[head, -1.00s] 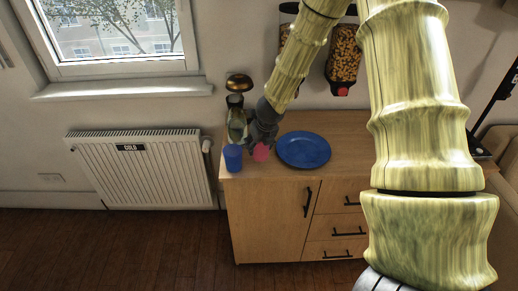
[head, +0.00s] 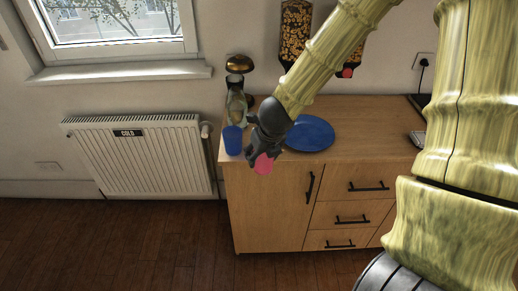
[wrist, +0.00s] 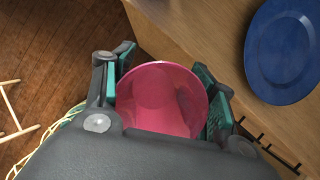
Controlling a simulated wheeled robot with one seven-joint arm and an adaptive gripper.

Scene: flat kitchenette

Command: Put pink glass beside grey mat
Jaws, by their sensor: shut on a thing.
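My gripper (head: 264,154) is shut on the pink glass (head: 263,165). It holds the glass in front of the wooden cabinet's front top edge. In the wrist view the pink glass (wrist: 160,97) sits between the two teal-padded fingers, its round opening facing the camera. Brown floor shows on one side of it and the cabinet top on the other. I see no grey mat in either view.
A blue cup (head: 233,141) stands near the left end of the cabinet top (head: 375,137). A blue plate (head: 312,134) lies right of my gripper. Behind the cup are a bottle (head: 236,103) and a brass-coloured dome (head: 239,63). A radiator (head: 140,155) is left.

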